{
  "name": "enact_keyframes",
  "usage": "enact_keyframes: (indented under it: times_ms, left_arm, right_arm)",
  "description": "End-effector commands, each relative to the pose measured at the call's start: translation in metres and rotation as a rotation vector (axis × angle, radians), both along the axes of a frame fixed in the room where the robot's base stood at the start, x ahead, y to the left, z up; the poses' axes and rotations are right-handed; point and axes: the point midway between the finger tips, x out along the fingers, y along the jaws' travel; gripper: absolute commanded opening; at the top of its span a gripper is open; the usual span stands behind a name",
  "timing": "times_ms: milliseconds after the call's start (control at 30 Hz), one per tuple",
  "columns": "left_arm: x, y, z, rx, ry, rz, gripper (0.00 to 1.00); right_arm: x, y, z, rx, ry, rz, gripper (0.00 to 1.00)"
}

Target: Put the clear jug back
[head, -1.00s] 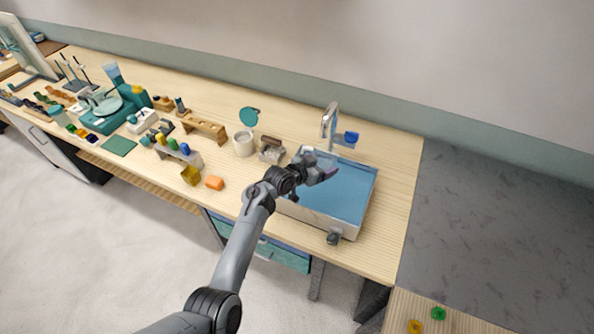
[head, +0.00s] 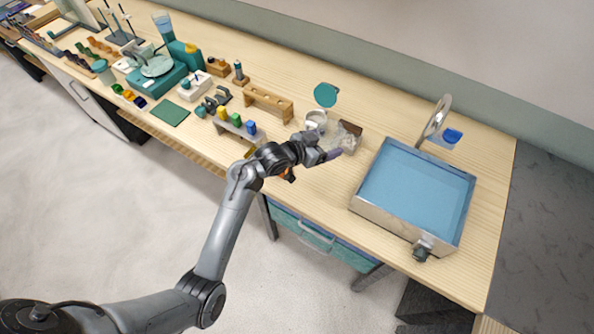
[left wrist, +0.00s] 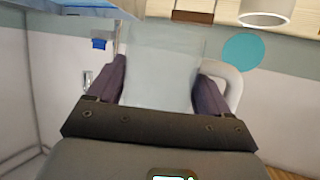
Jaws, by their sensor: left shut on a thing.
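My left gripper (head: 326,156) is shut on the clear jug (left wrist: 165,70), which shows as a see-through block between the two purple fingers in the left wrist view. In the head view the jug (head: 345,132) is very faint and hard to make out against the bench. The gripper is left of the sink, in front of the white cup and the small brown block. A pale loop (left wrist: 236,88) shows beside the right-hand finger; I cannot tell for sure whether it is the jug's handle. My right gripper is not in view.
The sink basin (head: 360,207) with its tap (head: 437,117) stands at the right. A white cup (head: 316,120), a teal disc (head: 326,95) and a wooden rack (head: 268,104) are behind my gripper. A balance (head: 157,82) and several small items crowd the left.

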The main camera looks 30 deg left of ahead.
Motion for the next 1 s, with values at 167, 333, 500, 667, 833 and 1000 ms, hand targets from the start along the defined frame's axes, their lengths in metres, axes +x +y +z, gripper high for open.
enact_keyframes:
  times_ms: [167,333,500,667,833,1000]
  left_arm:
    - [-0.02,-0.003,-0.039,-0.002,0.0,-0.009,0.41]
    - [-0.027,-0.002,-0.065,-0.002,0.001,-0.008,0.41]
    - [-0.028,-0.002,-0.093,-0.002,0.001,-0.008,0.41]
    - [-0.028,-0.001,-0.11,-0.001,-0.001,-0.007,0.41]
    - [-0.028,-0.001,-0.121,-0.002,-0.001,-0.007,0.41]
    - [-0.028,-0.001,-0.143,0.0,-0.001,-0.008,0.41]
  right_arm:
    - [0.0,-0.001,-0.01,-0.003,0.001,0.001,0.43]
    - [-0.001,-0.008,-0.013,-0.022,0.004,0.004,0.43]
    - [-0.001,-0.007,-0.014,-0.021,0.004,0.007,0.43]
    - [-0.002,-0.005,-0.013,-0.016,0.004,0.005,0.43]
    - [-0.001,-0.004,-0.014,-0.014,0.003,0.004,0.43]
    - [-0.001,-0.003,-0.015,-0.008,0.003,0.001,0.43]
